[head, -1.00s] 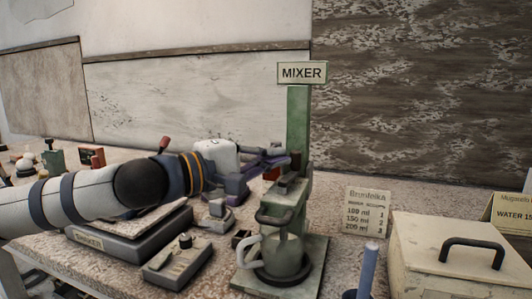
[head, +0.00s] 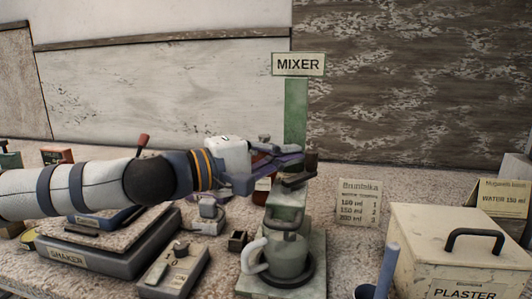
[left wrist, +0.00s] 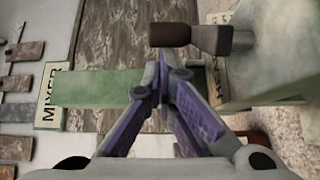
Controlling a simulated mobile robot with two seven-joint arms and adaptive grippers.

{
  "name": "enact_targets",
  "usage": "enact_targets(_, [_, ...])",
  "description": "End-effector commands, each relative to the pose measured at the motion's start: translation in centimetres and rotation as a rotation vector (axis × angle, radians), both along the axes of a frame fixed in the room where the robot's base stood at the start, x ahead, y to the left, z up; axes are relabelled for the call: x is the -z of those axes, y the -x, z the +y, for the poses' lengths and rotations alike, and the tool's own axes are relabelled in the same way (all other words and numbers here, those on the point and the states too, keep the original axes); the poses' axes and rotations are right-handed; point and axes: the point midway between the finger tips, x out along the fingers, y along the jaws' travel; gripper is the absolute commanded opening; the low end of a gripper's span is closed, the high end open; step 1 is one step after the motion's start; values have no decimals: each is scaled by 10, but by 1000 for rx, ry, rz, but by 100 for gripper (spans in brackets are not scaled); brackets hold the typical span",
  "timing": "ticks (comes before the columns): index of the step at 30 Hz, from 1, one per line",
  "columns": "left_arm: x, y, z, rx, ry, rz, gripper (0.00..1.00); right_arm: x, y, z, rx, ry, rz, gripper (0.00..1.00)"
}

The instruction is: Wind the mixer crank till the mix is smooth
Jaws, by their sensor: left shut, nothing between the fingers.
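The green mixer (head: 296,112) stands under its MIXER sign. Its crank (head: 297,181) is a dark arm with a knob, on the mixer head. In the left wrist view the brown crank knob (left wrist: 170,35) lies just beyond the fingertips, with its grey arm running right. My left gripper (head: 298,152) is shut and empty, its purple fingers beside the knob; it also shows in the left wrist view (left wrist: 163,68). Whether it touches the knob I cannot tell. A greenish jug (head: 286,258) stands under the mixer head; the mix inside is not visible.
A shaker (head: 105,250) and a small control box (head: 175,270) sit left of the mixer. A recipe card (head: 358,203) stands to its right. The plaster box (head: 420,235) with a black handle fills the front right, behind a blue rod (head: 388,270).

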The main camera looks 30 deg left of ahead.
Motion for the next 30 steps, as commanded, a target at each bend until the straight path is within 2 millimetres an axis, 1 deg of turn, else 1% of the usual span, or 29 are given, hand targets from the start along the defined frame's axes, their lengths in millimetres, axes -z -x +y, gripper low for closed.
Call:
enact_targets(5, [-3, -4, -5, 135, -2, -6, 0, -3, -2, 0, 0, 0, -8, 38])
enact_targets(10, [0, -7, -11, 280, -2, 1, 0, -3, -3, 0, 0, -1, -10, 38])
enact_targets(19, [1, -9, -24, 535, 0, 3, 0, 0, 0, 0, 0, 0, -1, 38])
enact_targets(30, [-1, -6, -33, 529, 0, -1, 0, 0, 0, 0, 0, 0, 1, 38])
